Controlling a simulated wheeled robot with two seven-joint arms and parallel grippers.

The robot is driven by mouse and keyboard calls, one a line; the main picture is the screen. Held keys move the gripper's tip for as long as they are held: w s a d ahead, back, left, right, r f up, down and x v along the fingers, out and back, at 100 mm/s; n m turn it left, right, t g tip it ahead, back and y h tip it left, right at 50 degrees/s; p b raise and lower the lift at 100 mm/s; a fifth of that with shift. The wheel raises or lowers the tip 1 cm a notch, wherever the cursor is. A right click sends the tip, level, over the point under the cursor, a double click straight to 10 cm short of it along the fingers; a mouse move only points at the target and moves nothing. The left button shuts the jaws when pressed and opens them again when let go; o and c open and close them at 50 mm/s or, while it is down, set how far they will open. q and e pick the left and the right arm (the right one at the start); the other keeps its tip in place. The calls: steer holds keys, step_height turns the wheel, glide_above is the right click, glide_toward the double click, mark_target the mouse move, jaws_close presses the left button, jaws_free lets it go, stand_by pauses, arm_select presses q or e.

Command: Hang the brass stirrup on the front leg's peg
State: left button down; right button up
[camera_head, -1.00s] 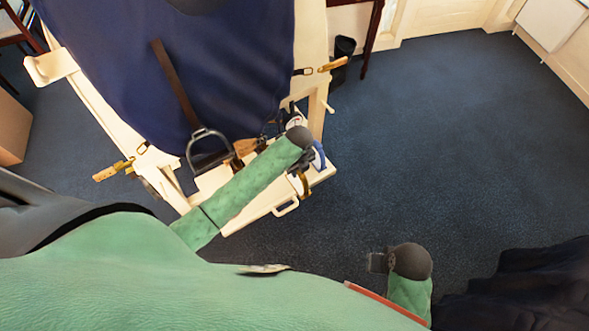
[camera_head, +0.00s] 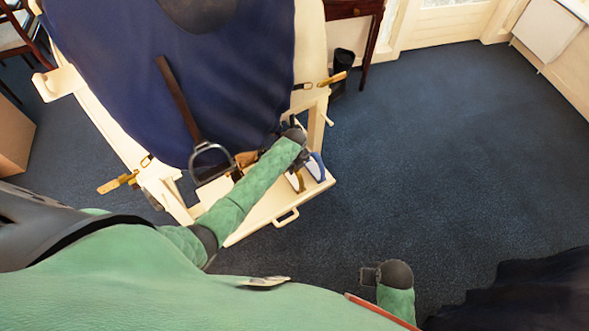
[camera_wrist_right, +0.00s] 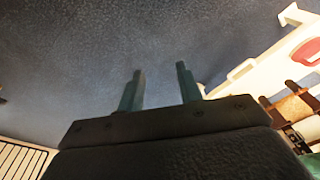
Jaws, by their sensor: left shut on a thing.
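The brass stirrup (camera_head: 296,181) shows only in part, as a small golden piece below my left wrist and over the cream shelf. My left gripper (camera_head: 300,158) is shut on it; its fingers are mostly hidden behind the dark wrist. A small pale peg (camera_head: 329,121) sticks out from the cream front leg (camera_head: 316,125) of the stand, up and to the right of the gripper and apart from it. My right gripper (camera_head: 369,276) is over bare floor at the lower right. In the right wrist view its two fingers (camera_wrist_right: 160,90) stand apart with nothing between them.
A dark stirrup (camera_head: 211,161) hangs on a brown strap (camera_head: 177,98) over the navy cover (camera_head: 120,60). The cream shelf (camera_head: 262,215) holds a blue and white item (camera_head: 316,166). A dark bin (camera_head: 343,70) stands behind. The blue carpet on the right is clear.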

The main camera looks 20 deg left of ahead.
arm_select(q)
steer(key=shift+f+p, duration=0.45)
steer(key=shift+f, duration=0.25)
arm_select(e)
steer(key=f, duration=0.5)
steer(key=shift+s+d, duration=0.15)
steer(key=shift+s, duration=0.05)
arm_select(q)
steer(key=shift+f, duration=0.2)
arm_select(e)
steer(key=shift+r, duration=0.2)
arm_select(q)
steer(key=c, duration=1.3)
jaws_free()
steer(key=shift+o, duration=0.2)
